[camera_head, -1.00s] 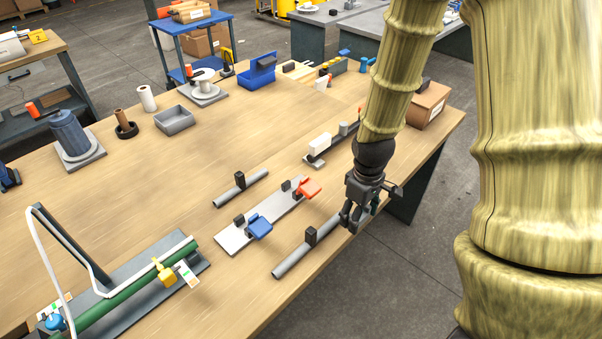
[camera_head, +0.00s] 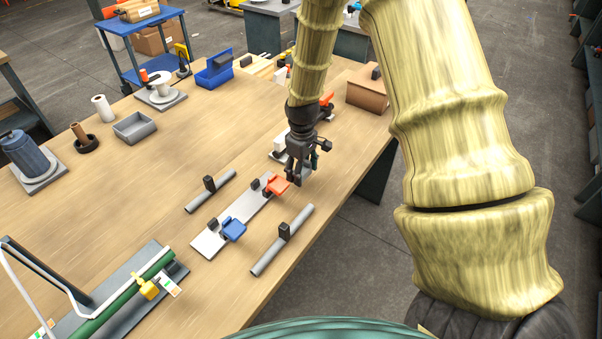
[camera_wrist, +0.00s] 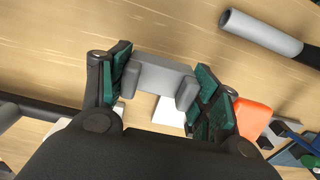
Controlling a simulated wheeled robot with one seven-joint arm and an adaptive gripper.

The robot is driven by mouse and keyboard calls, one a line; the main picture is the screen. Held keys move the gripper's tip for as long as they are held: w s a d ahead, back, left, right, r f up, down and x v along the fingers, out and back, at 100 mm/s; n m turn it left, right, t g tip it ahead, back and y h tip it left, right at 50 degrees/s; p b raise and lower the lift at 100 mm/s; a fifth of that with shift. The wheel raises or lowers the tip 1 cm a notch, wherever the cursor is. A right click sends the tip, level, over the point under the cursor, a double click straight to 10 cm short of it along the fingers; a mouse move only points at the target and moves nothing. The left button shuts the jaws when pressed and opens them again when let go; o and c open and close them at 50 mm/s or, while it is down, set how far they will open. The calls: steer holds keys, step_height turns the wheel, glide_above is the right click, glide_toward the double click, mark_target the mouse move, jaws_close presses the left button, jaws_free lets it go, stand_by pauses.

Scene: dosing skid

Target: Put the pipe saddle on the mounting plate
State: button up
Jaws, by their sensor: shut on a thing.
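My gripper (camera_head: 293,182) is shut on a grey U-shaped block, which looks like the pipe saddle (camera_wrist: 160,75). In the wrist view the saddle sits between the two green-padded fingers, its two legs towards the bottom of the picture. In the head view the fingers hide it. The long light-grey plate (camera_head: 207,243), apparently the mounting plate, lies on the table with a blue clamp (camera_head: 233,229) and an orange clamp (camera_head: 277,185). My gripper is by its far end, close to the orange clamp. A white surface (camera_wrist: 169,112) shows behind the saddle; contact cannot be told.
Two grey pipes with black blocks lie either side of the plate, one nearer the table edge (camera_head: 266,262) and one behind (camera_head: 225,187). A green pipe stand (camera_head: 120,300) is at lower left. A cardboard box (camera_head: 368,92) stands at the far right corner.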

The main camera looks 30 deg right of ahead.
steer(key=shift+w, duration=0.25)
steer(key=shift+f+p, duration=0.75)
steer(key=shift+f, duration=1)
steer(key=shift+f, duration=0.2)
steer(key=o, duration=1)
steer(key=shift+r, duration=0.1)
